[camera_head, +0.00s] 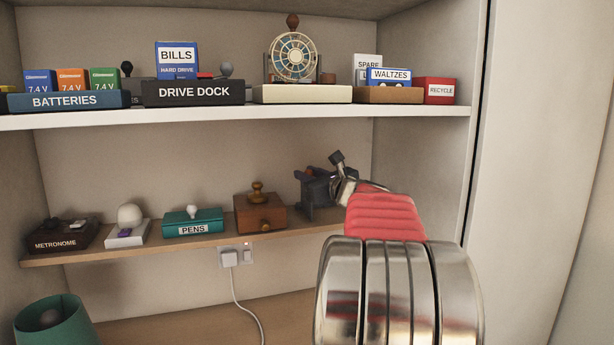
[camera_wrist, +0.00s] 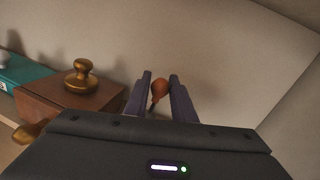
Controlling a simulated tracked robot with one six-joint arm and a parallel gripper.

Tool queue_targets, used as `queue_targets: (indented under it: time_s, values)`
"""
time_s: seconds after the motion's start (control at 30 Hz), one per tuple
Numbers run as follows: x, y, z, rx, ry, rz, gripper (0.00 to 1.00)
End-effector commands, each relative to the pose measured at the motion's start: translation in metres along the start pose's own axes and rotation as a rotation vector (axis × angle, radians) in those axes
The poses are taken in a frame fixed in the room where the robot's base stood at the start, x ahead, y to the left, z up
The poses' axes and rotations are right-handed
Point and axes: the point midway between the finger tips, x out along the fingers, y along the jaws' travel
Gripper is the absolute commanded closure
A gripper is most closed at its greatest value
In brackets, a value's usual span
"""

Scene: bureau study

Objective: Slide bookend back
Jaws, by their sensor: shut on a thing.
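In the wrist view, my gripper (camera_wrist: 160,77) is shut on a reddish-brown round knob (camera_wrist: 160,90), one finger on each side of it. The knob appears to be the bookend's handle. A thin dark stem shows below it; the rest of the bookend is hidden by my fingers and gripper body. In the head view, my gripper (camera_head: 307,174) is at the right part of the lower shelf (camera_head: 110,250), to the right of a brown wooden box (camera_head: 262,218). My arm hides the shelf's right end.
The brown box, with a brass knob (camera_wrist: 81,78) on top, stands close left of my gripper. A teal PENS box (camera_head: 193,224), a white-based dome (camera_head: 129,220) and a METRONOME box (camera_head: 62,237) stand farther left. The upper shelf (camera_head: 220,115) is overhead. A cabinet wall (camera_head: 425,170) bounds the right.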

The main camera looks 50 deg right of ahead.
Motion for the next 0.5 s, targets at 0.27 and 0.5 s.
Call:
queue_targets:
  time_s: [0.27,0.5]
  values:
    - [-0.0015,-0.0017,-0.0015,0.000,0.003,-0.002,0.59]
    - [-0.0018,-0.0020,-0.0013,0.000,0.002,-0.003,0.59]
